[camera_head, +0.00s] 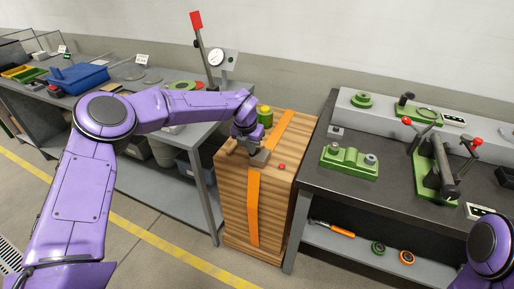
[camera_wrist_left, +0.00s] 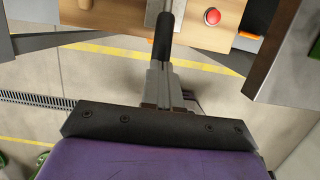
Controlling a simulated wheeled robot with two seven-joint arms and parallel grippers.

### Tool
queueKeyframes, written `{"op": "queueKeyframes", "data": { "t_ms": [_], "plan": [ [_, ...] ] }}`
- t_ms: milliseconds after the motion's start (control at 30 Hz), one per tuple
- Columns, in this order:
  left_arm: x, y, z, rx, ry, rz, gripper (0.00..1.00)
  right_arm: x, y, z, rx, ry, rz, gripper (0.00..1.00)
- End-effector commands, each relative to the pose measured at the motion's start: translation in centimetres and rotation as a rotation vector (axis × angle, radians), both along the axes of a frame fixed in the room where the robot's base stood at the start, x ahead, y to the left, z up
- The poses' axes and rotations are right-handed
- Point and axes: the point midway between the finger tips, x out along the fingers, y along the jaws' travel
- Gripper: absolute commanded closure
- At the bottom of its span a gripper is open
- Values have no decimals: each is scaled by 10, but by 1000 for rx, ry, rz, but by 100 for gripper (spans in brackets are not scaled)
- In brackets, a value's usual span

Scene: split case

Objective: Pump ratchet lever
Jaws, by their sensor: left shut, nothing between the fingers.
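The wooden crate (camera_head: 232,195) stands between two benches, with an orange strap (camera_head: 253,210) running over its top and down its front. A grey metal ratchet piece (camera_head: 261,157) sits on the strap at the crate's top. My left gripper (camera_head: 253,149) is shut and empty right at the ratchet, partly covering it. In the left wrist view, its dark closed fingertips (camera_wrist_left: 163,38) overlap a grey metal bar (camera_wrist_left: 179,8). I cannot tell whether they touch it. My right gripper is out of view.
The right bench (camera_head: 310,178) holds a green fixture (camera_head: 349,162) and a lever press (camera_head: 434,168). The left bench holds a blue bin (camera_head: 78,78) and a red-tipped lever (camera_head: 197,22).

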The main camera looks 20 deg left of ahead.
Motion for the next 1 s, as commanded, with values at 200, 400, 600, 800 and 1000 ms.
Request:
{"op": "queueKeyframes", "data": {
  "t_ms": [200,400,600,800,1000],
  "plan": [
    [-3,0,-12,0,-3,-2,100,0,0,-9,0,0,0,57],
    [-6,1,-21,2,-4,-3,100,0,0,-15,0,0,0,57],
    [-9,1,-29,1,-4,-1,100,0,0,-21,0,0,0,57],
    [-12,1,-37,1,-2,-1,100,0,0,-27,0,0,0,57],
    [-14,2,-40,1,-2,-1,100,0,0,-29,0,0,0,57]
  ]
}}
